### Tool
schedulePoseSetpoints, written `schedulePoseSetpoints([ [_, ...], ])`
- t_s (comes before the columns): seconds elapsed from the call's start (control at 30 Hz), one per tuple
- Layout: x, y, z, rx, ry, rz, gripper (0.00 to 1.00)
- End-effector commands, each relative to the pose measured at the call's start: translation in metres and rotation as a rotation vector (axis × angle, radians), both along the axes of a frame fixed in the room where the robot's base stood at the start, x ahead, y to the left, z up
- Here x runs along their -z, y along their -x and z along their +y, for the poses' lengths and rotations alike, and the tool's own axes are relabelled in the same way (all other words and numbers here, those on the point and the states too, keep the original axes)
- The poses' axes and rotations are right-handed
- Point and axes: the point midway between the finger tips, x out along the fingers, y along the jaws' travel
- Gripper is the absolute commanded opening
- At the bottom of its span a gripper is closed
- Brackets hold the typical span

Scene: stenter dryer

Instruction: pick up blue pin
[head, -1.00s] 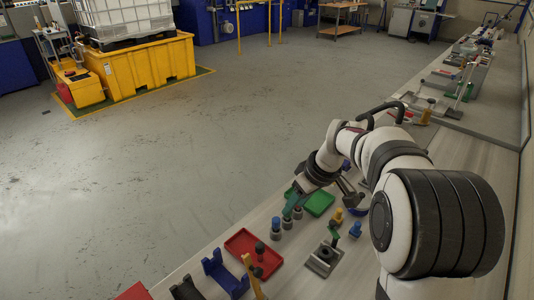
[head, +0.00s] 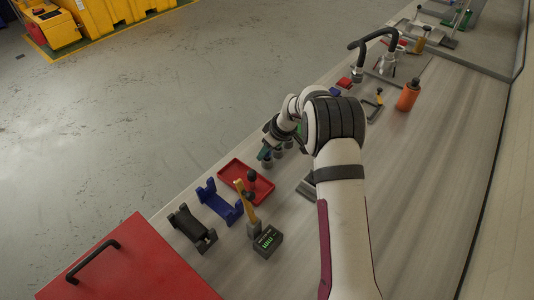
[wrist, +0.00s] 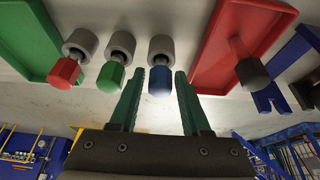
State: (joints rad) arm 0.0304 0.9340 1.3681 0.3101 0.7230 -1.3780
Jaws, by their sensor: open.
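The blue pin (wrist: 159,80) is at the middle of the wrist view, with its blue faceted head towards me and its shank end at a grey round holder (wrist: 161,48). My gripper (wrist: 158,74) is open, its two green fingers showing either side of the blue pin in that picture. Whether the fingers reach its depth I cannot tell; nothing is clamped. In the head view my gripper (head: 265,152) is low over the row of grey holders, and the arm partly hides them.
A green pin (wrist: 111,76) and a red pin (wrist: 64,72) are beside the blue one, close to the left finger. A red tray (wrist: 209,82) with a dark-headed pin (wrist: 252,74) lies to the right. Blue (head: 225,203) and black (head: 191,231) cradles stand nearer on the bench.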

Motion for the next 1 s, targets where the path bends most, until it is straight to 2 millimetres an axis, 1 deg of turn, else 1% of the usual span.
schedulePoseSetpoints([
  [0.13,-0.001,0.0,0.0,0.0,0.0,0.0,0.47],
  [0.27,-0.001,0.0,0.0,0.0,0.0,0.0,0.24],
  [0.3,-0.001,0.0,0.0,0.0,0.0,0.0,0.17],
  [0.4,-0.001,0.0,0.0,0.0,0.0,0.0,0.0],
  [0.77,-0.002,0.0,0.0,0.0,-0.001,-0.001,0.0],
  [0.87,-0.01,0.0,0.0,0.0,-0.001,-0.002,0.0],
  [1.0,-0.032,-0.001,0.0,0.0,-0.001,-0.004,0.0],
])
